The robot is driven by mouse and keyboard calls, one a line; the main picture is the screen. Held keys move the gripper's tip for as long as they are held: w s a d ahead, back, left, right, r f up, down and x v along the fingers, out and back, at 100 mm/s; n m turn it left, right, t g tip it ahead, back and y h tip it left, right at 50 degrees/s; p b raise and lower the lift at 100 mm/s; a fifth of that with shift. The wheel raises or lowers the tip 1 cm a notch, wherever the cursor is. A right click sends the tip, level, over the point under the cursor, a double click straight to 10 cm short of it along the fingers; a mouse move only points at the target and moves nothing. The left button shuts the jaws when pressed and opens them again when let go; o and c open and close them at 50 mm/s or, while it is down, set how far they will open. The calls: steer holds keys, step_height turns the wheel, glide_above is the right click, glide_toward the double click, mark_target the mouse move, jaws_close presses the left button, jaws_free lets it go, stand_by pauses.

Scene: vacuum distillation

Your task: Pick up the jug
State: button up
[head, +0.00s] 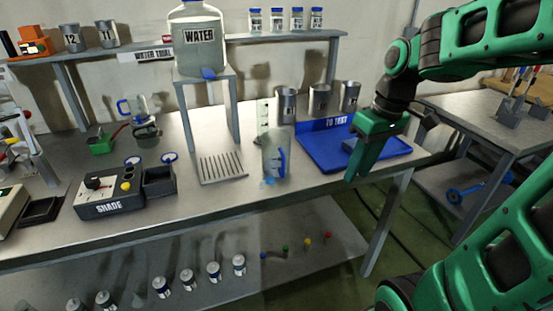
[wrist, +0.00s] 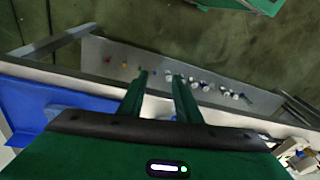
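The jug (head: 274,157) is clear with a blue handle on its right side. It stands upright near the front edge of the metal table, in the middle of the head view. My gripper (head: 357,178) is to the right of the jug and apart from it, with its fingers pointing down by the front of the blue tray. In the wrist view the two fingers of my gripper (wrist: 159,76) are spread with nothing between them. I cannot make out the jug clearly in the wrist view.
The blue tray (head: 318,151) lies right of the jug, with metal cups (head: 285,105) behind. A stand (head: 186,105) holds a water container (head: 200,45) over a slotted plate (head: 222,167). A control box (head: 108,197) sits left. A lower shelf (head: 318,262) holds small bottles.

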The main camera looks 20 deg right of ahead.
mark_target(278, 158)
steer(key=w+a+r+n+y, duration=0.1)
steer(key=w+a+n, duration=0.3)
steer(key=w+n, duration=0.3)
steer(key=w+a+r+n+y, duration=0.2)
steer(key=w+a+n, duration=0.25)
steer(key=w, duration=0.35)
steer(key=shift+n, duration=0.55)
steer(key=x, duration=1.1)
steer(key=shift+w+d+f, duration=0.1)
steer(key=shift+d, duration=0.3)
jaws_close()
